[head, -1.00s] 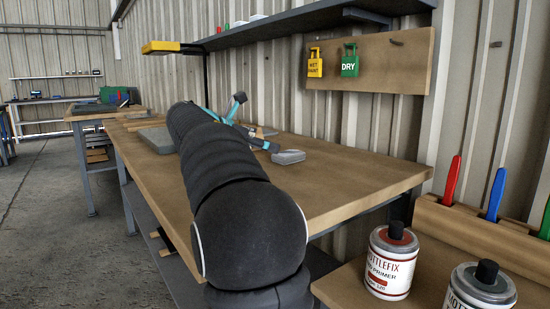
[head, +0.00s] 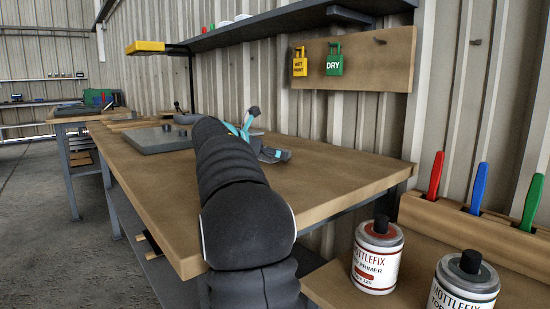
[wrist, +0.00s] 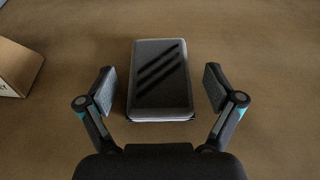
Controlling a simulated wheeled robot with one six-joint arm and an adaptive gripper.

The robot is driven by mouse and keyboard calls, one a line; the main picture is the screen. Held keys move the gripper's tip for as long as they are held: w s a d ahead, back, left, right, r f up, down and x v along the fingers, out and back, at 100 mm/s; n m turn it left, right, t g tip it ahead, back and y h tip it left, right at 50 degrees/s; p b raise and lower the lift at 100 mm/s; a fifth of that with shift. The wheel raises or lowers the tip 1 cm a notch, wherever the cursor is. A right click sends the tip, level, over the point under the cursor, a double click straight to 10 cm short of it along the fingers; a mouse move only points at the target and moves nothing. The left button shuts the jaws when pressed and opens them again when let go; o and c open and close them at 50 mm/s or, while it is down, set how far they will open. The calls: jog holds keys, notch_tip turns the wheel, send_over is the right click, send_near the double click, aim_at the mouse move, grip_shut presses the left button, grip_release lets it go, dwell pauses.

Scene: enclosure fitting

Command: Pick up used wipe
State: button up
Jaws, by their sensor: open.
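In the wrist view a flat grey folded pad with dark diagonal streaks, which looks like the used wipe (wrist: 160,112), lies on the brown bench top. My gripper (wrist: 160,88) is open, with one finger on the left and one on the right of the wipe. Bare bench shows between each finger and the wipe, so they look apart from it. In the head view my gripper (head: 270,154) is low over the bench, and my arm and fingers hide most of the wipe.
The wooden bench (head: 330,170) is clear to the right. A grey plate (head: 150,140) lies on it to the left. A shelf (head: 270,27) hangs above.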

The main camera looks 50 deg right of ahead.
jog(key=c, duration=1)
jog(key=shift+c, duration=0.2)
